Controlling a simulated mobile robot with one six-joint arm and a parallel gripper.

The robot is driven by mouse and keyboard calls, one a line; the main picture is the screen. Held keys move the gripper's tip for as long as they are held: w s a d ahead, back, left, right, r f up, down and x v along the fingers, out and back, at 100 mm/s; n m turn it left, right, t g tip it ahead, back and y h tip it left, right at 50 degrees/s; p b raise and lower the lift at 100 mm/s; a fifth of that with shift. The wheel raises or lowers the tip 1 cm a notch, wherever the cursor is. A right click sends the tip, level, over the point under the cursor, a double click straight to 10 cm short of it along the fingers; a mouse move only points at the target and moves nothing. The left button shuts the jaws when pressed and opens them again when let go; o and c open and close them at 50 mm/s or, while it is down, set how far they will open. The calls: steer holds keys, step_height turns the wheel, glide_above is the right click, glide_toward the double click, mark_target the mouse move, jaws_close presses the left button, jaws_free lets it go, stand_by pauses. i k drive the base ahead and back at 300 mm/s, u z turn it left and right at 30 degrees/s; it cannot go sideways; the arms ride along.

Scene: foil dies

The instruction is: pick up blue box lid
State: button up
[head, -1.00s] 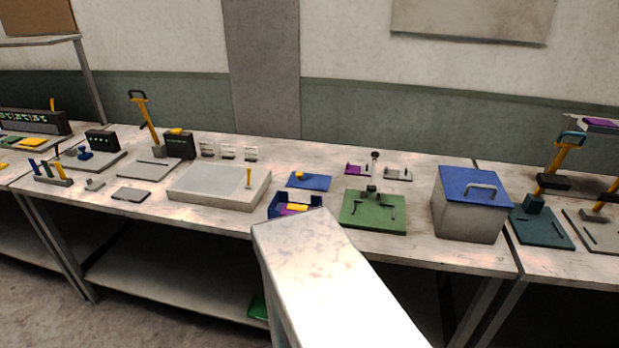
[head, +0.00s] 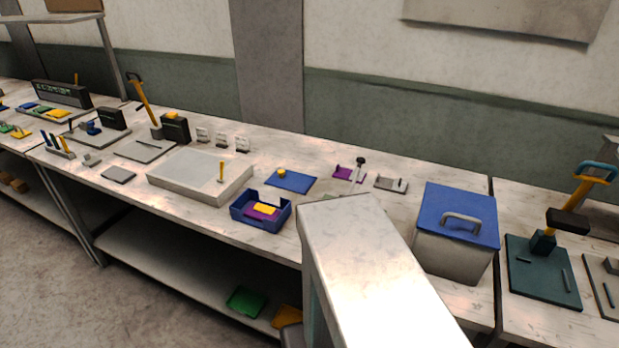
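A flat blue lid (head: 290,181) with a small yellow knob lies on the workbench in the head view, just behind an open blue box (head: 244,216). The lid is apart from the box. The box holds a yellow piece (head: 265,208) and a purple piece. Another blue lid (head: 440,206), with a grey handle, sits on a grey bin (head: 450,252) to the right. My gripper is not in view; only a pale link of my arm shows, in front of the bench between the open box and the bin.
A pale raised tray (head: 165,185) stands left of the open box. A purple piece (head: 345,172) and a small grey fixture (head: 391,184) lie right of the flat lid. A dark green press (head: 540,275) stands far right. Green and orange trays lie on the lower shelf.

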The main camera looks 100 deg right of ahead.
mark_target(288, 180)
steer(key=z, duration=0.3)
steer(key=k, duration=1.05)
steer(key=z, duration=0.4)
steer(key=i, duration=0.55)
steer(key=z, duration=0.1)
steer(key=k, duration=0.55)
